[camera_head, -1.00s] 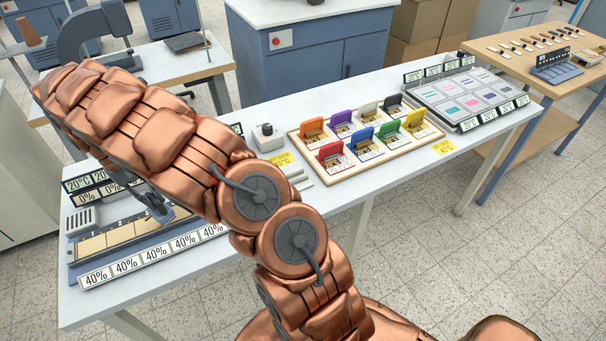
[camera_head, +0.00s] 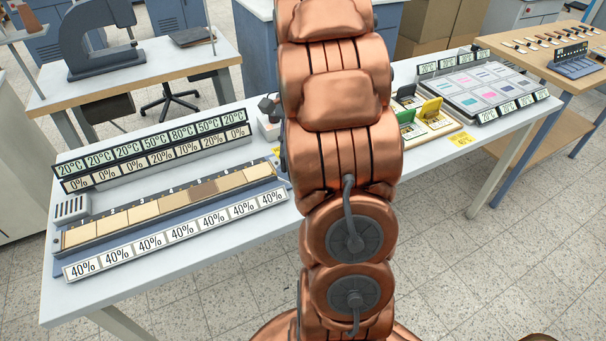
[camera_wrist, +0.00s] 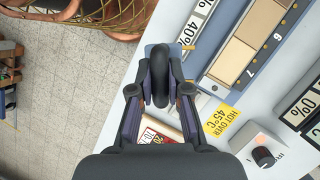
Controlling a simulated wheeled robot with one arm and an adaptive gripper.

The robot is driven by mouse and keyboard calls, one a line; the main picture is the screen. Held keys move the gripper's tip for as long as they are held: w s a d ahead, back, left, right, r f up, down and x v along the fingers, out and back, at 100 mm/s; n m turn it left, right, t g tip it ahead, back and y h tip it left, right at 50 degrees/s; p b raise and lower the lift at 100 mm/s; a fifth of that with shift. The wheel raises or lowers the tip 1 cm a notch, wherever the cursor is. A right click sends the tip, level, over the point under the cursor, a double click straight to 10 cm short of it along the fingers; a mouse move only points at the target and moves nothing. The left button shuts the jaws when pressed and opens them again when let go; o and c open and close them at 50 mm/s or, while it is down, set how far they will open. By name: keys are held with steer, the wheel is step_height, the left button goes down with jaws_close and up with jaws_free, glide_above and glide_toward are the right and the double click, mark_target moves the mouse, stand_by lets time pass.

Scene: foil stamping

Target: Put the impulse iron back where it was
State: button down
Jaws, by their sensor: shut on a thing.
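My gripper (camera_wrist: 163,84) shows in the wrist view, shut on a dark rounded handle, which I take to be the impulse iron (camera_wrist: 168,54). The iron is held over the table's front edge, and its underside is hidden. In the head view my own arm covers the gripper and the iron. The numbered strip of tan swatches (camera_head: 145,212) lies on the left of the table, one swatch browner than the others. In the wrist view the strip's end (camera_wrist: 243,55) is right of the gripper. A yellow "HOT OVER 45°C" card (camera_wrist: 222,121) lies just right of the fingers.
A white knob box (camera_wrist: 262,152) stands lower right in the wrist view. Percent displays (camera_head: 178,235) border the swatch strip. Colored holders (camera_head: 432,115) and a swatch tray (camera_head: 484,90) stand right of my arm.

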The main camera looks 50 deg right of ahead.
steer(key=s+d+m+t+b, duration=0.1)
steer(key=s+m+t+b, duration=0.15)
steer(key=s+m, duration=0.5)
steer(key=w+d+f+n+p, duration=0.1)
steer(key=w+d+f+p, duration=0.1)
steer(key=w+d, duration=0.6)
steer(key=w+p, duration=0.1)
steer(key=w, duration=0.3)
steer(key=shift+d+p, duration=0.2)
steer(key=shift+p, duration=0.15)
steer(key=shift+n, duration=0.25)
steer(key=shift+w+d+f+p, duration=0.15)
steer(key=shift+f+p, duration=0.65)
steer(key=shift+f, duration=1.05)
steer(key=shift+f, duration=0.6)
steer(key=c, duration=1.1)
jaws_free()
steer(key=shift+c, duration=0.2)
